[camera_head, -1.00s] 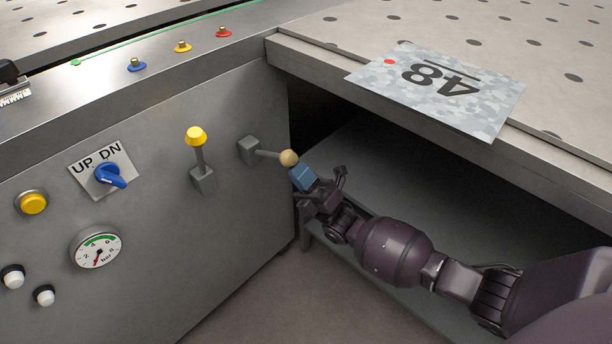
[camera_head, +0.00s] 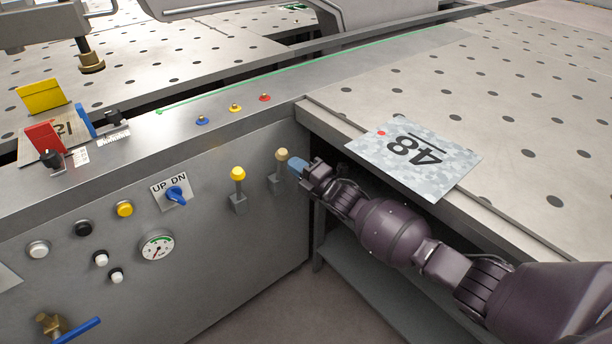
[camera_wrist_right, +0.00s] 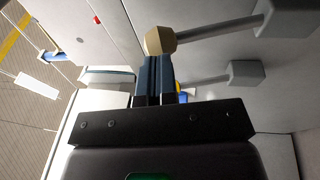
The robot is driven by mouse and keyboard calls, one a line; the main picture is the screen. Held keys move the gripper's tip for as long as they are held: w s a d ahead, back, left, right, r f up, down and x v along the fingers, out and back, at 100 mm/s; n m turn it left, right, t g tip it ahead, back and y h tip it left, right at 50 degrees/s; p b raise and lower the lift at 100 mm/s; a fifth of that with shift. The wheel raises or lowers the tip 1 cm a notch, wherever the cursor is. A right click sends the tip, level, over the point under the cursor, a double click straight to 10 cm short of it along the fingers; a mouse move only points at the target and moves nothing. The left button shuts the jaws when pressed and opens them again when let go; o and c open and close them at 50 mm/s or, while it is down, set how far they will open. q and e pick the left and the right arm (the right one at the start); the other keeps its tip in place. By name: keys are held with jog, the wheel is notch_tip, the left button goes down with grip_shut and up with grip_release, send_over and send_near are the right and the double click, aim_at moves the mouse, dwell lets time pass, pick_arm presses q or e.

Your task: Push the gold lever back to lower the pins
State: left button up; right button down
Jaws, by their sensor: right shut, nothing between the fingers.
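The gold lever, with a tan-gold knob (camera_head: 281,155), stands upright from its grey block on the front panel. In the right wrist view its knob (camera_wrist_right: 160,41) is at the tips of my fingers, and its rod runs right to the block. My right gripper (camera_head: 294,165) is shut with nothing between its blue fingers. Its tips are right at the knob; whether they touch it I cannot tell. The pins cannot be made out. My left gripper is not in view.
A yellow-knobbed lever (camera_head: 238,174) stands just left of the gold one. The UP/DN blue switch (camera_head: 176,195), gauge (camera_head: 157,247) and several buttons are further left.

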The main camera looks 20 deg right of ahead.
jog(key=shift+w+a+r, duration=0.15)
jog(key=shift+w+r, duration=0.05)
jog(key=shift+w, duration=0.2)
jog(key=shift+w+a+r, duration=0.15)
jog(key=shift+w+r, duration=0.05)
jog(key=shift+w, duration=0.2)
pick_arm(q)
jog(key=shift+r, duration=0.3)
pick_arm(e)
jog(key=shift+w+r, duration=0.15)
jog(key=shift+r, duration=0.1)
